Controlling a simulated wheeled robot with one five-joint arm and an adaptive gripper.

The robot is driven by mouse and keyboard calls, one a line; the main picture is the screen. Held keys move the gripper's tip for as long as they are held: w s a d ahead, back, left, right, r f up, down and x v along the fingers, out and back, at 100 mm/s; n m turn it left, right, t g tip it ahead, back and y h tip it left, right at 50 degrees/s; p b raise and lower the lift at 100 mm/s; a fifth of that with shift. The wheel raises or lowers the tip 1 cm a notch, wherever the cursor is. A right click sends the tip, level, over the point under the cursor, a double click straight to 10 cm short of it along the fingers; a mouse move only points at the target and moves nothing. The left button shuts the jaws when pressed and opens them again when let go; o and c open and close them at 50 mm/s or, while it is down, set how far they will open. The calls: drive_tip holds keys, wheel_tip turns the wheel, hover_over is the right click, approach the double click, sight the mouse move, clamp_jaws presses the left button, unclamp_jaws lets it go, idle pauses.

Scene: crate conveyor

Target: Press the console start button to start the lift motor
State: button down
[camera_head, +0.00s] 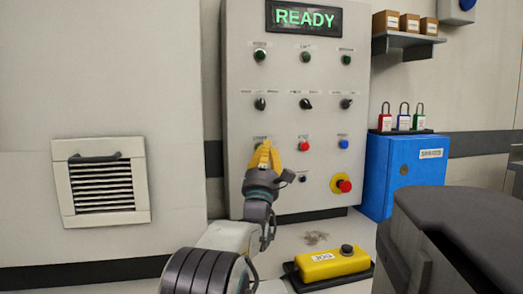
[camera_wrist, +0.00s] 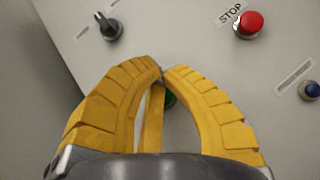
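The grey console (camera_head: 235,120) stands upright with a lit display reading READY (camera_head: 303,17). My gripper (camera_head: 265,150) is in front of its lower left controls, with its yellow fingertips brought together and nothing seen held. In the wrist view my gripper (camera_wrist: 162,72) covers most of a green button (camera_wrist: 170,99), which shows only in part between the fingers. I cannot tell whether the fingertips touch it. In the head view the gripper hides this button. A red button labelled STOP (camera_wrist: 249,24) is to the right, also seen in the head view (camera_head: 303,146).
A blue button (camera_head: 344,144) and a red emergency knob on yellow (camera_head: 342,184) are further right. A black selector (camera_wrist: 108,27) is above the gripper. A yellow JOG box (camera_head: 331,264) lies below, and a blue cabinet (camera_head: 390,190) stands right of the console.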

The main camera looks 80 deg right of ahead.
drive_tip(key=shift+w+d, duration=0.2)
drive_tip(key=shift+d, duration=0.25)
idle(0.6)
drive_tip(key=shift+a, duration=0.1)
idle(0.3)
drive_tip(key=shift+s+a, duration=0.3)
drive_tip(key=shift+a, duration=0.4)
drive_tip(key=shift+a, duration=0.15)
idle(0.8)
